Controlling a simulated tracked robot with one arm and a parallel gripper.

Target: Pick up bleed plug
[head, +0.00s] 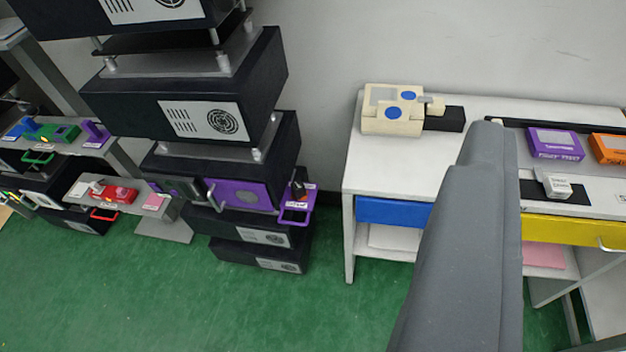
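I cannot tell which thing is the bleed plug; the labels are too small to read. A cream block with two blue discs (392,112) stands at the back left of the white table, against a black bar. A small white block with a lever-like piece (556,186) sits on a black strip further right. My gripper (497,122) seems to be at the far tip of my grey arm, which rises from the bottom in front of the table. Its fingers cannot be made out, and no held object shows. The arm hides part of the tabletop.
The white table (380,170) has a blue drawer front (393,212), a yellow one (570,229), and purple (554,144) and orange boxes (608,148) on top. A stack of black units (215,115) stands left. A lower bench (95,150) holds coloured fixtures. Green floor (200,310) is clear.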

